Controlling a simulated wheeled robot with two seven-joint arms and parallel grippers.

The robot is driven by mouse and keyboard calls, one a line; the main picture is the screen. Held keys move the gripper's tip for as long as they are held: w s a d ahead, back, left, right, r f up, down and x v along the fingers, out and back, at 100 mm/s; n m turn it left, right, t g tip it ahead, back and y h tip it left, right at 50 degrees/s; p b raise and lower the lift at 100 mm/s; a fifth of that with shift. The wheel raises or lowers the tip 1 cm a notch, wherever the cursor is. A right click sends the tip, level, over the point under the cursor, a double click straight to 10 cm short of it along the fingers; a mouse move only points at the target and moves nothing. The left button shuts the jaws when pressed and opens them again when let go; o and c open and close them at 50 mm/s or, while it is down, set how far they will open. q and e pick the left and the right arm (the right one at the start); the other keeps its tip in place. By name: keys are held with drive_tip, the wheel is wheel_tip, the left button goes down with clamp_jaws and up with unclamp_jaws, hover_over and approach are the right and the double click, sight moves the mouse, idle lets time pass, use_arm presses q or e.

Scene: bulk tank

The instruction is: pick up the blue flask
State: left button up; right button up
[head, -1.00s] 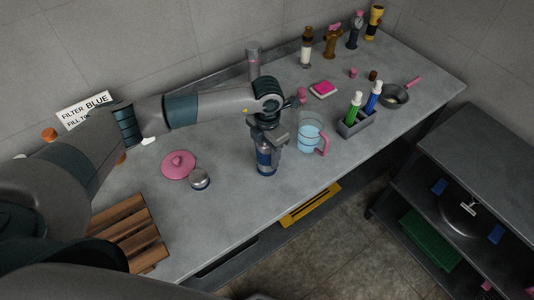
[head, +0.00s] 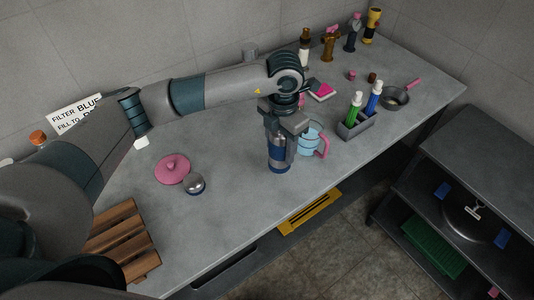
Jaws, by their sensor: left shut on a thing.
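The blue flask (head: 279,156) is a dark blue and grey cylinder, upright near the front edge of the grey counter. My left gripper (head: 284,132) comes down on it from above and is shut on its upper part, which the jaws and wrist partly hide. The flask appears a little above the counter, though the gap under its base is hard to judge. My right gripper is not in view.
A clear jug (head: 309,139) with blue liquid and a pink handle stands close right of the flask. A grey holder (head: 356,126) with green and blue markers is beyond it. A pink lid (head: 172,169), a small round metal-topped container (head: 194,184) and a wooden rack (head: 122,240) are left.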

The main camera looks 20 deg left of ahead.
use_arm(q)
drive_tip(key=s+d+r+b, duration=0.1)
drive_tip(key=d+r+b, duration=0.1)
drive_tip(key=d+r, duration=0.2)
drive_tip(key=d, duration=0.3)
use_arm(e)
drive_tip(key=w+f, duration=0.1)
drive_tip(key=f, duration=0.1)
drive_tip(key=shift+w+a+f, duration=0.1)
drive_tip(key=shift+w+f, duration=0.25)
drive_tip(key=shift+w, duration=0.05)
use_arm(q)
drive_tip(key=shift+s+r, duration=0.1)
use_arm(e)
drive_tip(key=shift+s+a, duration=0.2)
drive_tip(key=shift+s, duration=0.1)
